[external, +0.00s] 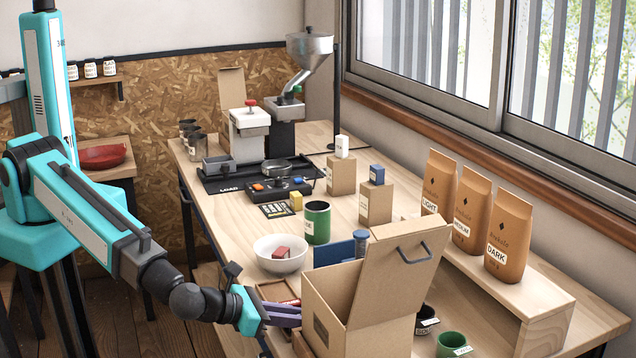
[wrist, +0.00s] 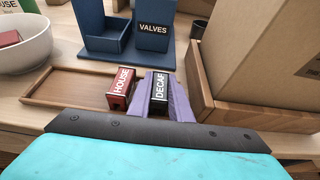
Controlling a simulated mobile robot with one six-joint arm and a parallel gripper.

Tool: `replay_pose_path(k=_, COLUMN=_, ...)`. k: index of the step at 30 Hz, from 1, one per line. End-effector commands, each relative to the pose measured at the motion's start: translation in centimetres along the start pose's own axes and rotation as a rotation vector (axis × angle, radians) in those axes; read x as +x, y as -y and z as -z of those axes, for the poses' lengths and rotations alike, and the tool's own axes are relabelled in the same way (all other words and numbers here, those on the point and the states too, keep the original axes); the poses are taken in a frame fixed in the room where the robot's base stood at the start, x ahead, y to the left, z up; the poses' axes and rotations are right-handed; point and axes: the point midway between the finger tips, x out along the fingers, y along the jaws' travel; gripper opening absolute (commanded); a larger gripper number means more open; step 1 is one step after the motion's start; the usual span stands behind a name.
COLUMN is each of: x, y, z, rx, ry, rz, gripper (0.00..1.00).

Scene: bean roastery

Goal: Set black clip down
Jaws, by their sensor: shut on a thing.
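The black clip (wrist: 160,86), with a white DECAF label, is between the purple fingers of my gripper (wrist: 161,100) in the wrist view. My gripper is shut on it. A red clip (wrist: 121,86) labelled HOUSE stands just left of the fingers, at the right end of a shallow wooden tray (wrist: 75,72). In the external view my gripper (external: 285,314) is low beside the cardboard box, with the tray (external: 272,287) behind it. The black clip is hard to make out there, and I cannot tell whether it touches a surface.
A cardboard box (external: 340,295) with a raised lid stands close on the right, on a wooden base (wrist: 202,98). A blue holder (wrist: 152,38) marked VALVES is behind the clips. A white bowl (external: 281,255) is at the left. The tray's left part is empty.

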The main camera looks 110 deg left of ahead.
Motion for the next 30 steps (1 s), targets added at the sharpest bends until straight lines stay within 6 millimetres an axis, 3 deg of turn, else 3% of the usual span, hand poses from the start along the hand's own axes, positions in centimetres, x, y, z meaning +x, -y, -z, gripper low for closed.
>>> replay_pose_path(k=11, x=-0.4, y=0.0, z=-1.0, rx=-0.001, ry=0.001, rz=0.000, gripper=0.00)
replay_pose_path(k=30, x=-3.1, y=0.0, z=-7.4, rx=-0.002, ry=0.001, rz=0.001, gripper=0.00)
